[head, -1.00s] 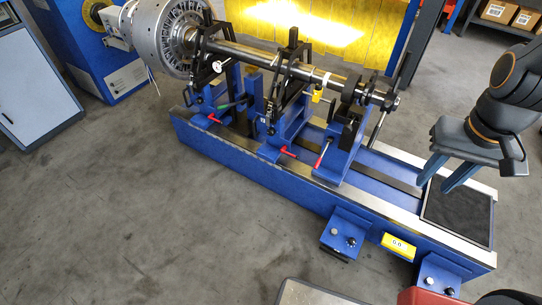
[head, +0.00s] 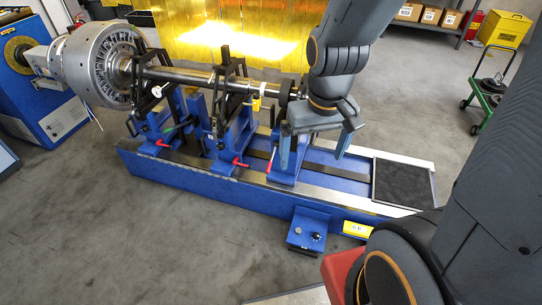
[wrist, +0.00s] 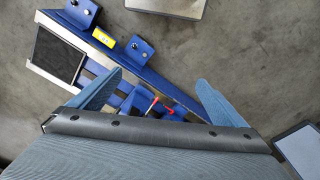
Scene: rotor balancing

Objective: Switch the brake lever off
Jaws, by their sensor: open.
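The blue balancing machine carries several levers, and I cannot tell which is the brake lever. A red-handled lever (head: 240,163) sits at the foot of the middle support, and another red lever (head: 163,142) sits at the left support. A green-handled lever (head: 168,130) is just above that one. A thin rod with a red end (head: 269,172) stands at the right support. My gripper (head: 315,150) is open and empty, in front of the right support and hiding part of it. In the wrist view its fingers (wrist: 160,80) are spread, with red handles (wrist: 153,105) visible between them.
The steel shaft (head: 185,76) runs from the large grey drive head (head: 90,65) to behind my gripper. A black mat (head: 403,183) lies on the bed's right end. A blue box with knobs (head: 308,231) juts out in front. The floor at front left is clear.

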